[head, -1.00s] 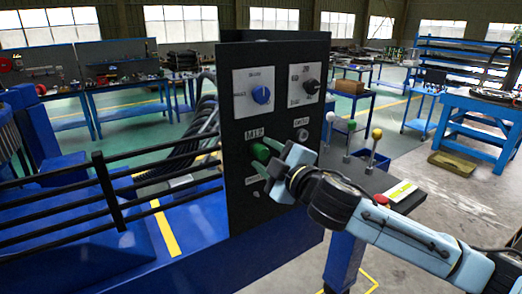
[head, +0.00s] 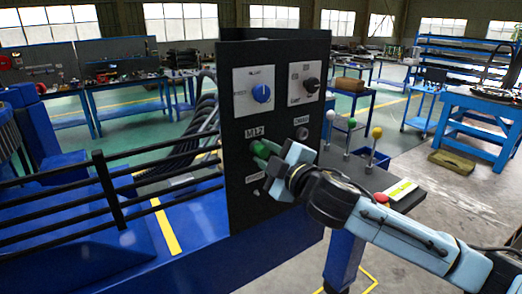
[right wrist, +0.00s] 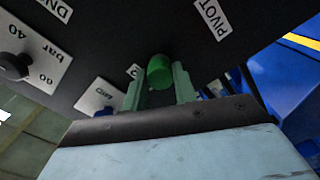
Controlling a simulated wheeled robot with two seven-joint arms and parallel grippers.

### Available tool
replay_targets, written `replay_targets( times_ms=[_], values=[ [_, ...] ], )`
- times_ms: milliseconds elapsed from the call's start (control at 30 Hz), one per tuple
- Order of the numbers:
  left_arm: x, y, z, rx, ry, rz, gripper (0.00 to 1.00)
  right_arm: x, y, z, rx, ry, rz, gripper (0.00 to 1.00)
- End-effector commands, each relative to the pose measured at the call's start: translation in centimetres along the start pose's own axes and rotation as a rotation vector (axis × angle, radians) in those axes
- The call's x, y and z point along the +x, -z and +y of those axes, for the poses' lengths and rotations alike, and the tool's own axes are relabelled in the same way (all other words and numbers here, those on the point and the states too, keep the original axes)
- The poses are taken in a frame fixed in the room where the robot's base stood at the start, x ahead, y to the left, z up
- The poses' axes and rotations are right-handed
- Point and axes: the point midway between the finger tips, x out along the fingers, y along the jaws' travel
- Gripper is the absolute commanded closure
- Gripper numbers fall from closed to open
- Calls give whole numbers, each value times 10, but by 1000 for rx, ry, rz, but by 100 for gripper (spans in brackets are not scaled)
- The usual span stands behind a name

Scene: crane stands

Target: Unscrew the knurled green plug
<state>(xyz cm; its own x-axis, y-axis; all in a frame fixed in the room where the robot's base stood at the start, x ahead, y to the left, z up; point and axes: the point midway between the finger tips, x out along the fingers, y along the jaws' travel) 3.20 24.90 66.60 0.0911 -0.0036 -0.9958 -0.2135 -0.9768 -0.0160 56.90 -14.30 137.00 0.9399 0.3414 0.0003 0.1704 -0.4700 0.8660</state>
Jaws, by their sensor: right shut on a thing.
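The green plug (right wrist: 160,71) sits at the dark panel between my right gripper's fingertips in the right wrist view. In the head view the plug (head: 258,150) is mostly hidden by the fingers, below the "M12" label. My right gripper (head: 263,156) reaches in from the right and is shut on the plug; its two greenish fingers (right wrist: 159,84) stand on either side of it. Its knurling is too small to make out. My left gripper is not in view.
The panel (head: 235,110) also carries a blue knob (head: 261,93), a black knob (head: 311,85) and a grey round fitting (head: 302,133). Black rails (head: 110,190) lie left.

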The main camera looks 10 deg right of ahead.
Motion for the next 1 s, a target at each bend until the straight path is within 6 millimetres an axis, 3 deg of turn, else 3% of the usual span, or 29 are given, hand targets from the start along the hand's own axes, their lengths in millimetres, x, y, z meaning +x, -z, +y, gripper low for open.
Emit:
replay_targets(
  times_ms=[233,500,867,1000],
  values=[
    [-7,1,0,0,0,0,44,-1,0,1,-52,3,-2,98],
    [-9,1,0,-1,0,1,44,-1,0,0,-411,1,-1,98],
    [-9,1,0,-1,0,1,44,-2,-1,-1,-463,2,-1,98],
    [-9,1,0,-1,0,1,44,-2,0,0,-617,1,0,98]
  ],
)
